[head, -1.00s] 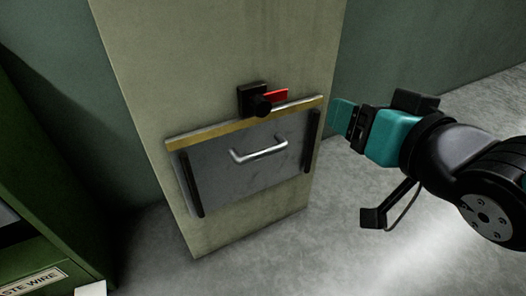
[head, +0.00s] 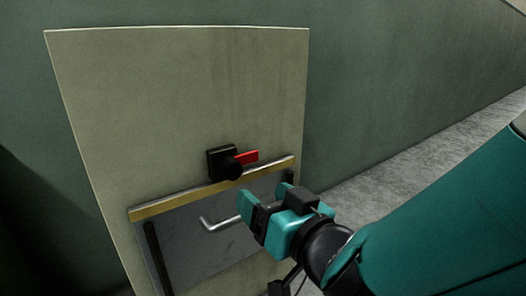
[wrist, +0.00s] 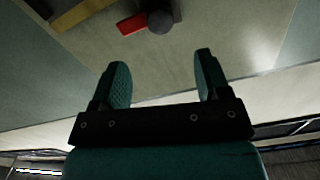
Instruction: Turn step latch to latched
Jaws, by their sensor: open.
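The step latch is a black block with a round knob (head: 233,168) and a red lever (head: 246,157) that points right in the head view. It sits on a beige panel (head: 190,80), just above the step's yellow edge (head: 215,187). In the wrist view the red lever (wrist: 131,23) and the dark knob (wrist: 160,21) show near the top, beyond the fingertips. My gripper (head: 264,198) is open and empty, below and right of the latch in the head view, apart from it. It also shows in the wrist view (wrist: 161,72) with both fingers spread.
The grey step plate (head: 190,245) with a silver handle (head: 218,224) is folded up against the panel, partly hidden by my gripper. A green wall (head: 400,80) stands behind. Grey floor (head: 440,140) is clear at the right.

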